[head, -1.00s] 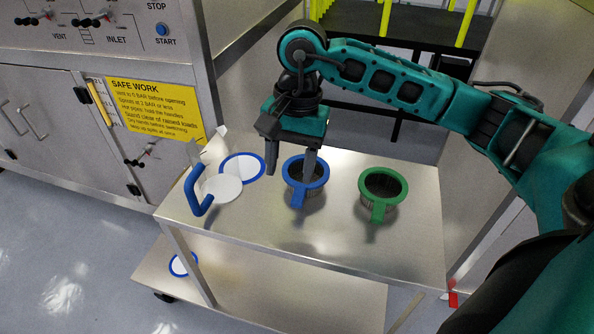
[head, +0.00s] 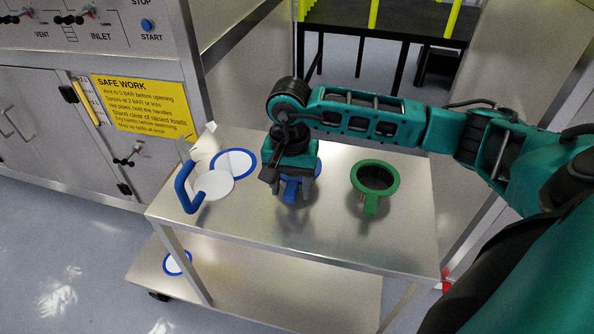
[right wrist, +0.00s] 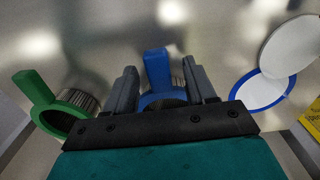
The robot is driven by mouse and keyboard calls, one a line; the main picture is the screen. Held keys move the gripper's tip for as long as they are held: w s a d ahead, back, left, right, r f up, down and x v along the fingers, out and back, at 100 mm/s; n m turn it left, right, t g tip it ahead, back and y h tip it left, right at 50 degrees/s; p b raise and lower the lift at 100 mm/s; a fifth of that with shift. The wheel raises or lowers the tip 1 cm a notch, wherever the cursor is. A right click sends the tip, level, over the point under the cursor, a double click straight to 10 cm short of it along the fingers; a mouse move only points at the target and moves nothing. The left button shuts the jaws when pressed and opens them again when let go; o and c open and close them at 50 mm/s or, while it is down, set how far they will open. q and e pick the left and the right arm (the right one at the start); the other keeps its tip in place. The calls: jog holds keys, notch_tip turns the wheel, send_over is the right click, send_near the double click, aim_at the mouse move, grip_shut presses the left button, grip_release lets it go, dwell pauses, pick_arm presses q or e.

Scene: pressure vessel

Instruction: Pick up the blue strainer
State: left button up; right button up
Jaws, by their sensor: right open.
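The blue strainer (head: 291,188) stands on the metal cart top, mostly hidden behind my right gripper in the head view. In the right wrist view the strainer (right wrist: 158,75) shows its blue handle and part of its rim and mesh between the two fingers. My right gripper (head: 289,189) is open and low over the strainer, with one finger on each side of it. In the right wrist view the gripper (right wrist: 162,88) shows a gap between each finger and the handle. My left gripper is not in view.
A green-rimmed strainer (head: 375,181) stands to the right on the cart (head: 330,235). To the left lie a blue-rimmed white disc (head: 234,163) and a white disc (head: 213,184) with a blue handle (head: 185,188). Another blue-rimmed disc (head: 177,262) is on the lower shelf.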

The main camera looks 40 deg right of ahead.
jog(key=shift+f, duration=0.6)
grip_shut()
